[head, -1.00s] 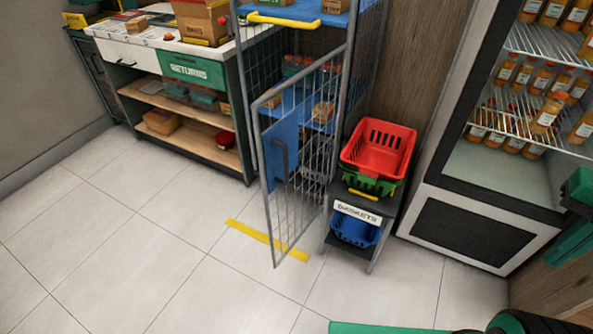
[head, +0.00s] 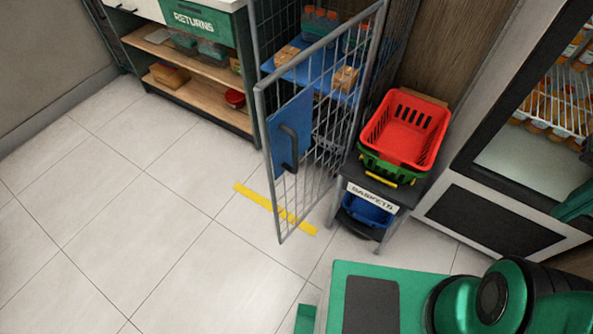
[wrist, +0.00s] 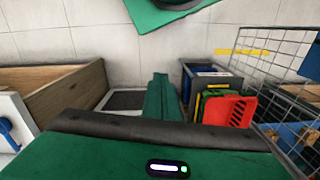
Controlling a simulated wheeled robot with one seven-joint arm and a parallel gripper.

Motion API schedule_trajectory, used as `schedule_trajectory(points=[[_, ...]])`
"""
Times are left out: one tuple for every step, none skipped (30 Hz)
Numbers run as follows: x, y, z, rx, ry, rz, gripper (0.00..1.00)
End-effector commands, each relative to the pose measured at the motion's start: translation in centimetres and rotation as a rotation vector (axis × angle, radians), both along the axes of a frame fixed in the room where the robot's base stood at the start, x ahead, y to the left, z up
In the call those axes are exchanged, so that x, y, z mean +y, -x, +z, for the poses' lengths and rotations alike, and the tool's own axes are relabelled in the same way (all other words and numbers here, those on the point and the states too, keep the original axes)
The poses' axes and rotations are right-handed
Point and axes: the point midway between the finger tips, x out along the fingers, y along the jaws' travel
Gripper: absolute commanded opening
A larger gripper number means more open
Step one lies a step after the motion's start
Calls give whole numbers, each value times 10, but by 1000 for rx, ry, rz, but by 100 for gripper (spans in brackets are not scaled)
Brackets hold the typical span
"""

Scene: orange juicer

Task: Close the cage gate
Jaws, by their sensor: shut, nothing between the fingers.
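The cage gate (head: 318,130) is a grey wire-mesh frame with a blue panel (head: 290,132) and a dark handle (head: 288,150). It stands open, swung out from the right side of the cage (head: 256,75), its free edge toward me over the floor. The mesh gate also shows at the right of the wrist view (wrist: 283,52). My gripper (wrist: 160,78) shows as green fingers in the middle of the wrist view, shut and empty. It is well apart from the gate.
A stand with red (head: 405,130), green and blue baskets is close right of the gate. A fridge (head: 500,215) with bottles is farther right. The returns counter (head: 190,85) is at the left. Yellow tape (head: 255,198) lies under the gate. The tiled floor at left is clear.

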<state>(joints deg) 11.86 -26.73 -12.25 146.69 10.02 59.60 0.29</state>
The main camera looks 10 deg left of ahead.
Motion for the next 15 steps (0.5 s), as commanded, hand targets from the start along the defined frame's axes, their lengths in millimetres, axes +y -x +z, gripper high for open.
schedule_trajectory(points=[[1, 9, 4, -10, 0, 15, 0], [1, 8, 4, -13, 2, 30, 0], [2, 5, 3, -14, 4, 65, 0], [5, 0, 1, -14, 6, 103, 0], [7, -6, -1, -14, 9, 150, 0], [10, -15, -5, -13, 11, 229, 0], [13, -24, -8, -14, 12, 299, 0], [17, -34, -12, -16, 13, 379, 0], [23, -47, -18, -20, 12, 496, 0], [29, -57, -23, -23, 11, 590, 0], [36, -68, -29, -28, 7, 686, 0], [47, -82, -38, -35, 1, 818, 0], [55, -91, -44, -42, -6, 915, 0], [64, -101, -50, -51, -12, 1011, 0], [77, -112, -60, -64, -24, 1139, 0]])
